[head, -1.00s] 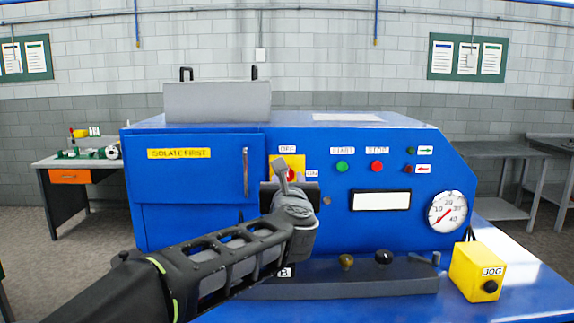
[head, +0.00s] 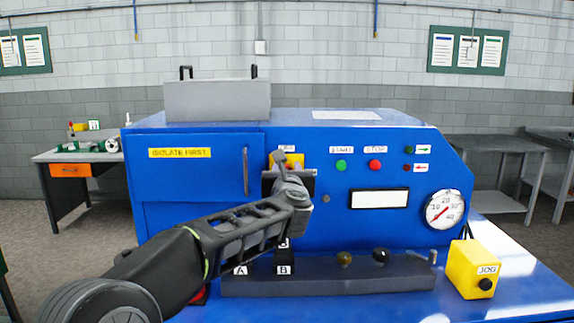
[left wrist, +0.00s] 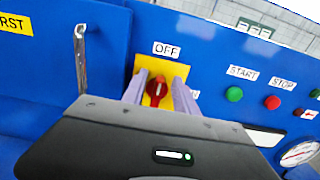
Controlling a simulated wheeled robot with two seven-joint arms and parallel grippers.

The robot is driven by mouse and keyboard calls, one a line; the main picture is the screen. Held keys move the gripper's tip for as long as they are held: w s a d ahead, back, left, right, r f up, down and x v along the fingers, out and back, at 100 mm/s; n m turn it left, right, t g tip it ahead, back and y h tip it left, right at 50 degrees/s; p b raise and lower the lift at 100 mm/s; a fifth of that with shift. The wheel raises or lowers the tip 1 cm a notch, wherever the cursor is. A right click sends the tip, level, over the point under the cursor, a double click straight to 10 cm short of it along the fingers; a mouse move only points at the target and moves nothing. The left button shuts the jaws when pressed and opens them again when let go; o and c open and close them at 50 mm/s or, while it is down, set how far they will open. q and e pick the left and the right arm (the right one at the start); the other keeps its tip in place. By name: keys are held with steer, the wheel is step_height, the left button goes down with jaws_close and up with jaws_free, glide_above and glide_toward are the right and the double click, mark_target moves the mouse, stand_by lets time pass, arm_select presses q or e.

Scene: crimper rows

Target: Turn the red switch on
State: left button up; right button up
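The red switch (left wrist: 157,90) is a rotary knob on a yellow plate (left wrist: 173,70) on the front of the blue machine. In the left wrist view its handle stands roughly upright, towards the OFF label (left wrist: 166,50) above it. The ON label at its right is mostly hidden by a finger. My left gripper (left wrist: 160,92) is open, with one finger on each side of the knob and yellow showing between. In the head view the left gripper (head: 279,160) covers most of the switch. My right gripper is not in view.
To the right on the panel are a green START button (head: 341,164), a red STOP button (head: 375,165) and a gauge (head: 445,209). A door handle (head: 245,172) stands out at the left. Below are a dark bar (head: 330,285) with knobs and a yellow JOG box (head: 473,268).

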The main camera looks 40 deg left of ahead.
arm_select(q)
steer(key=shift+w+a, duration=0.1)
steer(key=shift+w, duration=0.05)
steer(key=shift+c, duration=0.4)
jaws_close()
